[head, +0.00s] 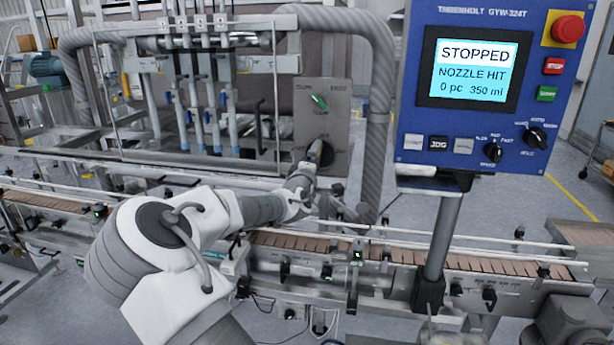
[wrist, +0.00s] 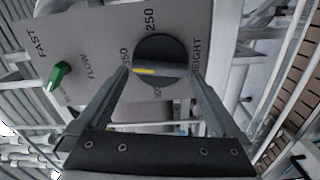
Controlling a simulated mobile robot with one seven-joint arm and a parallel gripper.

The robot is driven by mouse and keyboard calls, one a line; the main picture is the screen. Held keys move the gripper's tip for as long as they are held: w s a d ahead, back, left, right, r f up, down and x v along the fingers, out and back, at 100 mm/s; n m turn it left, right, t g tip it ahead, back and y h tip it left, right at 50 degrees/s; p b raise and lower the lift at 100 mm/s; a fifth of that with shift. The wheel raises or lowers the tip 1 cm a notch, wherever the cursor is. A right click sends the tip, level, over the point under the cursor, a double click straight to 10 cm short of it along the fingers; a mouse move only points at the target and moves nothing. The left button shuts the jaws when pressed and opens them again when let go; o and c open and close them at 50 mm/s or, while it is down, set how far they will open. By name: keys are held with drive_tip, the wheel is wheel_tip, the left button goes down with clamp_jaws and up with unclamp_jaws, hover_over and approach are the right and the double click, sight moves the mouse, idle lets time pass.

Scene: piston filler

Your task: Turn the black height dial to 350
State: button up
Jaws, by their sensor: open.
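The black height dial (wrist: 165,48) is a round knob with a yellow pointer line on a grey panel (wrist: 105,45). In the wrist view its yellow line points left, towards a label ending in 50 that is partly covered by a finger. The label 250 is above the dial and HEIGHT is to its right. My gripper (wrist: 158,76) is open, with one finger on each side of the dial's lower part; I cannot tell if they touch it. In the head view, my gripper (head: 318,155) is at the panel (head: 338,100) and hides most of the dial.
A green flow knob (wrist: 58,75) sits on the same panel. A blue control box (head: 405,125) at right has a screen (head: 478,70) reading STOPPED, NOZZLE HIT, 0 pc, 350. A thick grey hose (head: 383,100) runs beside the panel. A conveyor (head: 385,250) with rails passes below.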

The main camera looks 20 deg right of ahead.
drive_tip(key=v, duration=1.6)
drive_tip(key=shift+s+a+b, duration=0.2)
drive_tip(key=shift+s+b, duration=0.1)
drive_tip(key=shift+b, duration=0.05)
